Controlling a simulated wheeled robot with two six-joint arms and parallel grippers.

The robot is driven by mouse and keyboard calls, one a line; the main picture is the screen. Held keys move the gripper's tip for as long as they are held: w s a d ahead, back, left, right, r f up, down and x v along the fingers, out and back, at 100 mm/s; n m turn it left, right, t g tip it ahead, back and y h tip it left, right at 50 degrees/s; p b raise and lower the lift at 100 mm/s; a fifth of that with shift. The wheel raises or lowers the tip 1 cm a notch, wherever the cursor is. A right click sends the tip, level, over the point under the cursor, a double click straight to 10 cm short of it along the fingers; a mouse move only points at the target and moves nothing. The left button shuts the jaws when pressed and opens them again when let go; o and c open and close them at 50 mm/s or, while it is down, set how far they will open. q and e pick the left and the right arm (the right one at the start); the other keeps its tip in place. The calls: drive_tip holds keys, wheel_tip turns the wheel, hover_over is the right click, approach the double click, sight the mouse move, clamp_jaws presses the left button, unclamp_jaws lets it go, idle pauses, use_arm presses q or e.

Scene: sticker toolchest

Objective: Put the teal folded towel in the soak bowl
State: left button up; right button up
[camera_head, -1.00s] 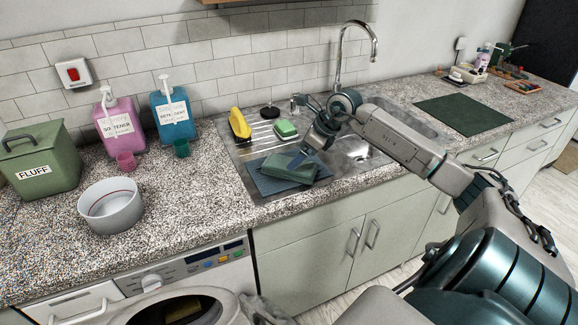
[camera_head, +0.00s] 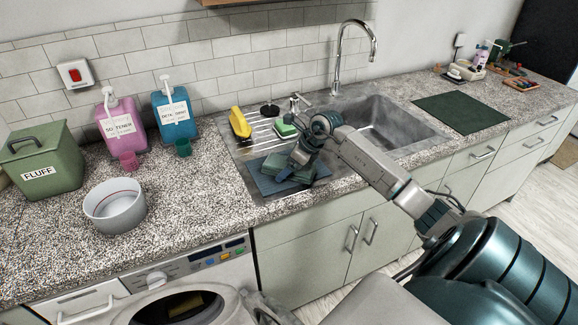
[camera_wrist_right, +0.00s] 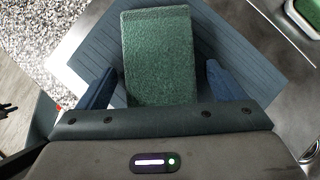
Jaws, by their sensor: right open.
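The teal folded towel (camera_head: 274,166) lies on a dark blue-grey mat (camera_head: 266,186) on the sink's drainboard; my right gripper partly hides it in the head view. In the right wrist view the towel (camera_wrist_right: 158,58) lies lengthwise between the two blue fingers of my right gripper (camera_wrist_right: 160,86). The fingers are open, with a gap showing on each side. In the head view my right gripper (camera_head: 294,166) is right over the towel. The soak bowl seems to be the round white-grey bowl (camera_head: 117,221) on the counter at the left, upright and empty. My left gripper is not seen.
A green FLUFF bin (camera_head: 58,160), pink bottle (camera_head: 125,128) and blue bottle (camera_head: 174,115) stand behind the bowl. A yellow item (camera_head: 239,122) and green sponge (camera_head: 285,128) lie behind the mat. The faucet (camera_head: 340,60) rises behind the sink. Counter between bowl and mat is clear.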

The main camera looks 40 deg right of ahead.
drive_tip(key=c, duration=1.2)
